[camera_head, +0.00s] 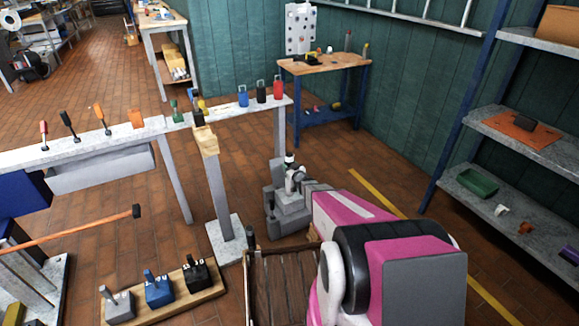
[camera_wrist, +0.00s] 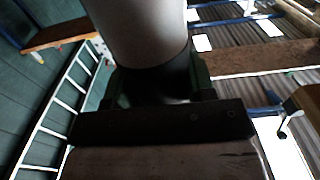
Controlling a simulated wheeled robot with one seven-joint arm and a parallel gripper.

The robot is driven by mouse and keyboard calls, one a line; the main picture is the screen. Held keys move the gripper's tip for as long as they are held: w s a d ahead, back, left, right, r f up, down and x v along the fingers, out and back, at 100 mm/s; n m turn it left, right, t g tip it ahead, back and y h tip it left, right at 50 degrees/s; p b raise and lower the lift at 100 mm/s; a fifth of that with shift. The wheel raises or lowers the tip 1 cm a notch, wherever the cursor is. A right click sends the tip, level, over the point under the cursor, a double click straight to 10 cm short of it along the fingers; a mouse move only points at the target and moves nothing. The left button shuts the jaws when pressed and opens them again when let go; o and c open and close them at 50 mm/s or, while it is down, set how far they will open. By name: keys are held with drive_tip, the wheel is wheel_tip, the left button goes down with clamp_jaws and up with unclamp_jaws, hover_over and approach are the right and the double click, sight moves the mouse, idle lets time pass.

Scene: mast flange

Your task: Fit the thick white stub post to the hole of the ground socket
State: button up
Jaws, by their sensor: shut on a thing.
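The thick white stub post (camera_wrist: 138,28) fills the upper middle of the wrist view as a broad, pale, smooth cylinder. My gripper (camera_wrist: 158,88) is shut on it, with dark jaws around its darker lower part. The post is too small and covered there to tell clearly. I cannot make out the ground socket or its hole for certain in either view.
A grey upright on a floor plate (camera_head: 224,238) stands just left of my gripper. A long bench (camera_head: 80,150) with tools and bottles runs behind. A wooden board (camera_head: 165,303) with three clamp-like devices lies lower left. Shelves (camera_head: 535,130) stand at right, beyond open floor and a yellow line.

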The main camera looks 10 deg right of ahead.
wheel_tip(320, 180, down, 7)
idle(3.1)
drive_tip(key=o, duration=1.5)
drive_tip(key=shift+f, duration=0.15)
drive_tip(key=shift+s, duration=0.15)
drive_tip(key=v, duration=1)
drive_tip(key=shift+s+d, duration=0.1)
drive_tip(key=shift+s, duration=0.15)
drive_tip(key=s+d+r+m+g+h, duration=0.1)
drive_tip(key=s+r+m+g+h, duration=0.15)
drive_tip(key=r, duration=0.35)
drive_tip(key=s+d+r+m+g+h, duration=0.1)
drive_tip(key=s+d+r+g+h, duration=0.1)
drive_tip(key=s+r+g+h, duration=0.3)
drive_tip(key=s+a+r+g, duration=0.2)
drive_tip(key=s+r+g, duration=0.1)
drive_tip(key=s, duration=0.3)
drive_tip(key=s+a+r+g+y, duration=0.1)
drive_tip(key=s+a+r+g, duration=0.1)
drive_tip(key=s+r, duration=0.4)
drive_tip(key=s+a+r+g+y, duration=0.1)
drive_tip(key=s+a+r+g, duration=0.1)
drive_tip(key=s+r+g, duration=0.2)
drive_tip(key=shift+s+a+r+g, duration=0.1)
drive_tip(key=shift+s+g, duration=0.1)
drive_tip(key=shift+s, duration=0.65)
drive_tip(key=shift+s+a+r+g, duration=0.1)
drive_tip(key=shift+s+g, duration=0.05)
drive_tip(key=shift+s, duration=0.75)
